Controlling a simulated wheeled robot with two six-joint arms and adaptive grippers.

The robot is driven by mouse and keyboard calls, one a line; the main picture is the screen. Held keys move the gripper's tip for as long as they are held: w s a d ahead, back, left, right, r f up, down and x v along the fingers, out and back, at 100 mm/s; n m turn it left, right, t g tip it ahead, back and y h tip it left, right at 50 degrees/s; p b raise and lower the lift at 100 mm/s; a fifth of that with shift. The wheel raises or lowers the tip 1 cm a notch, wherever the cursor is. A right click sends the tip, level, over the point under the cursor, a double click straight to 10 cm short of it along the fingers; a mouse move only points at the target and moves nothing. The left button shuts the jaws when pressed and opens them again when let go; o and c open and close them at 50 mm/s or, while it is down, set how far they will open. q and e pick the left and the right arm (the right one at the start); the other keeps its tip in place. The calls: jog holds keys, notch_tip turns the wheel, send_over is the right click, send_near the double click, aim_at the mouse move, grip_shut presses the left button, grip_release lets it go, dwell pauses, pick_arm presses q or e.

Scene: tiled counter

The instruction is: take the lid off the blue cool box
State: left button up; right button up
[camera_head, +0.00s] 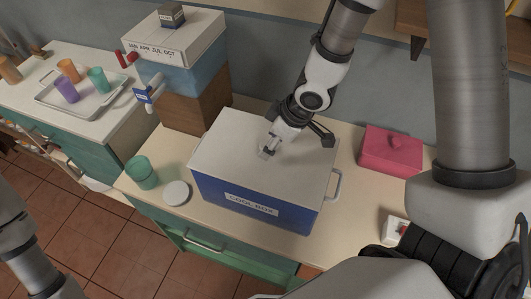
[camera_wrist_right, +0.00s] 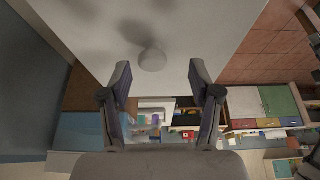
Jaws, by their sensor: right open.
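The blue cool box (camera_head: 292,217), labelled COOL BOX, stands on the counter with its pale flat lid (camera_head: 225,148) on top. The lid fills the upper part of the right wrist view (camera_wrist_right: 205,30), where its round knob (camera_wrist_right: 152,60) shows ahead of and between the fingertips. My right gripper (camera_head: 268,150) is over the middle of the lid, open, with its fingers spread (camera_wrist_right: 158,75) and nothing held. In the head view the knob is mostly hidden by the gripper. My left arm shows at the lower left; its gripper is out of view.
A pink lidded box (camera_head: 390,152) stands right of the cool box. A green cup (camera_head: 141,173) and a white disc (camera_head: 176,192) are left of it. Stacked boxes (camera_head: 180,75) stand behind left. A tray (camera_head: 60,108) with cups is on the far-left counter.

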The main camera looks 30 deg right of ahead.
aim_at(266, 143)
jog(key=w+f, duration=0.2)
jog(key=f, duration=0.1)
jog(key=shift+a+f, duration=0.15)
jog(key=shift+f, duration=0.05)
jog(key=shift+w+f, duration=0.15)
jog(key=shift+w, duration=0.1)
jog(key=shift+s+a+r, duration=0.1)
jog(key=shift+s+r, duration=0.1)
jog(key=shift+s, duration=0.1)
jog(key=shift+c, duration=0.6)
jog(key=shift+s, duration=0.15)
jog(key=c, duration=0.6)
grip_shut()
pick_arm(q)
jog(key=shift+w+f, duration=0.3)
jog(key=shift+w, duration=0.1)
